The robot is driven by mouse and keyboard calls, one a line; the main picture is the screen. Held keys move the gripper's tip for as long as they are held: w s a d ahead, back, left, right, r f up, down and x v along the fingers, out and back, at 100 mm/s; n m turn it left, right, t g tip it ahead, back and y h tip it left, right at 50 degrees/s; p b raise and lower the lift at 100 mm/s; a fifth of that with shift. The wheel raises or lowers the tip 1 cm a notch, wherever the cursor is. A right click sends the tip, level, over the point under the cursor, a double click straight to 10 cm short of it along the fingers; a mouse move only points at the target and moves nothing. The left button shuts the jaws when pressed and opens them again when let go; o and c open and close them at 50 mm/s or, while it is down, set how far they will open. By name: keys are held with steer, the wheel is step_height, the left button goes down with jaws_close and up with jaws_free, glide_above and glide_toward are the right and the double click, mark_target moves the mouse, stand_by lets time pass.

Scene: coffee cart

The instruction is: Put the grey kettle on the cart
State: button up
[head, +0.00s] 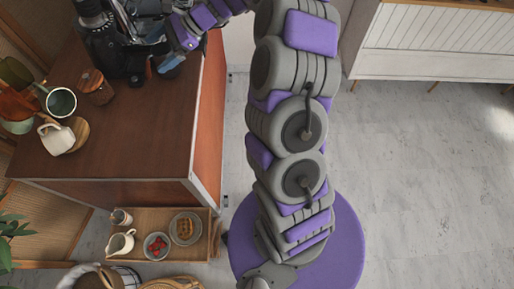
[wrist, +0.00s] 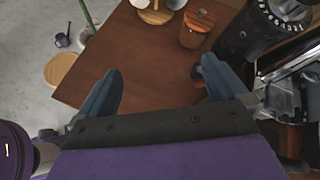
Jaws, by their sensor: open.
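The brown wooden cart (head: 135,125) fills the left of the head view, and its top also shows in the wrist view (wrist: 140,60). My gripper (wrist: 160,76) is open, with nothing between its blue fingers, above the cart top. In the head view my gripper (head: 160,70) is beside the black coffee machine (head: 115,40). I cannot clearly make out the grey kettle. A small dark grey-blue spouted vessel (wrist: 63,40) stands on the floor in the wrist view; I cannot tell whether it is the kettle or a watering can.
A wooden-lidded jar (head: 97,88), a dark green cup (head: 61,102) and a white pitcher (head: 57,138) stand on the cart. A low wooden shelf (head: 195,250) holds a jug and plates. A round wooden stool (wrist: 62,69) is beside the cart. Floor at right is clear.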

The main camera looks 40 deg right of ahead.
steer(key=s+a+r+n+g+h, duration=0.2)
steer(key=s+a+n, duration=0.25)
steer(key=s, duration=0.55)
steer(key=s+a+r+n+g+h, duration=0.25)
steer(key=s+n, duration=0.25)
steer(key=s, duration=0.5)
steer(key=s+d+f+n+h, duration=0.1)
steer(key=s+d+n+h, duration=0.2)
steer(key=s, duration=0.9)
steer(key=s+d+f+n+h, duration=0.2)
steer(key=s+d+n+h, duration=0.2)
steer(key=s, duration=0.7)
steer(key=d+n+g, duration=0.1)
steer(key=d, duration=0.1)
steer(key=shift+s+d, duration=0.3)
steer(key=shift+s, duration=0.1)
steer(key=shift+n, duration=0.25)
